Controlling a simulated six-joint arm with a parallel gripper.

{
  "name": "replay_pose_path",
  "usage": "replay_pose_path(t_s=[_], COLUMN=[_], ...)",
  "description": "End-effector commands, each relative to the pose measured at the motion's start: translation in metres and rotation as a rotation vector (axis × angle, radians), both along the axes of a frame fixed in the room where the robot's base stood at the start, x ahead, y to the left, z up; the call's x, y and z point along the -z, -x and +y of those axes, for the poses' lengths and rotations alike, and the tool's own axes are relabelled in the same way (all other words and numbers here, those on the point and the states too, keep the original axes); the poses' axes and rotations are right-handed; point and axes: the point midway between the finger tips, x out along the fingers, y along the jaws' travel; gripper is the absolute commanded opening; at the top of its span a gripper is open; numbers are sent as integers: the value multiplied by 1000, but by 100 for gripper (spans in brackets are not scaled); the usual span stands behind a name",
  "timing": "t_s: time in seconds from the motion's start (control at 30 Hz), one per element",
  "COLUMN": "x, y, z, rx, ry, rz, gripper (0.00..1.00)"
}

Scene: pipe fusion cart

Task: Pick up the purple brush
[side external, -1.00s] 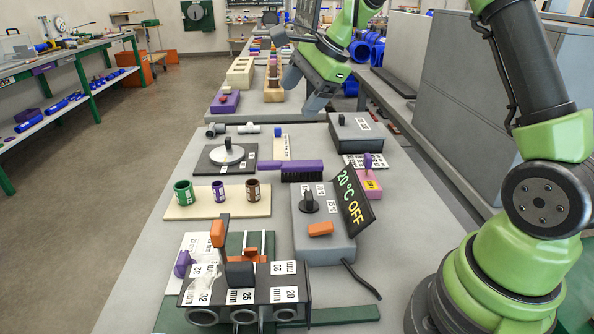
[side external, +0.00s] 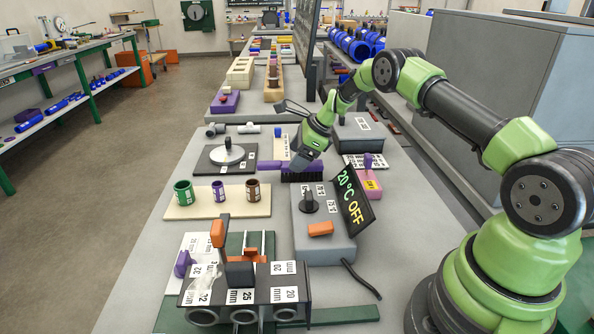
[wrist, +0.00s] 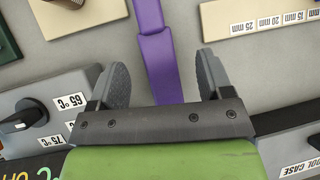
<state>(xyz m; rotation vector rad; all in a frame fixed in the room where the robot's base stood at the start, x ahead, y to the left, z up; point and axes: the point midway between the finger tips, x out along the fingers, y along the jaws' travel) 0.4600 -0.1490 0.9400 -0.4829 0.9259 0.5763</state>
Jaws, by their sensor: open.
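The purple brush (side external: 268,167) lies on the cart top, its handle to the left and dark bristles to the right in the side view. My gripper (side external: 299,161) is over the middle of the brush and hides part of it. In the wrist view, the brush's purple handle (wrist: 149,15) runs between the two grey fingers of my gripper (wrist: 164,66). The fingers are spread, with a gap on each side of the handle. The bristles are hidden in the wrist view.
A grey control box (side external: 323,230) with a tilted lit "20°C OFF" display (side external: 354,205) stands close in front. A dark box (side external: 357,133) is behind to the right. A disc on a dark base (side external: 226,156) is at left, near a board with several coloured fittings (side external: 180,210).

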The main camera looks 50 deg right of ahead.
Motion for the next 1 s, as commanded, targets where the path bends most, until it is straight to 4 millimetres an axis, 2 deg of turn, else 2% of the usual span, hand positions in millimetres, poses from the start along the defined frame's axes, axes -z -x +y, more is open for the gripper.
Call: replay_pose_path(t_s=[0.13, 0.27, 0.63, 0.8, 0.9, 1.0], x=[25, 33, 38, 38, 38, 38], y=[-7, -13, -17, -16, -16, -16], z=[8, 10, 12, 11, 12, 12], rx=[-2, -2, -1, -1, -1, -2], ry=[-1, 1, 2, 2, 1, 2], rz=[2, 1, 1, 1, 2, 2], gripper=[73, 73, 73, 34, 14, 14])
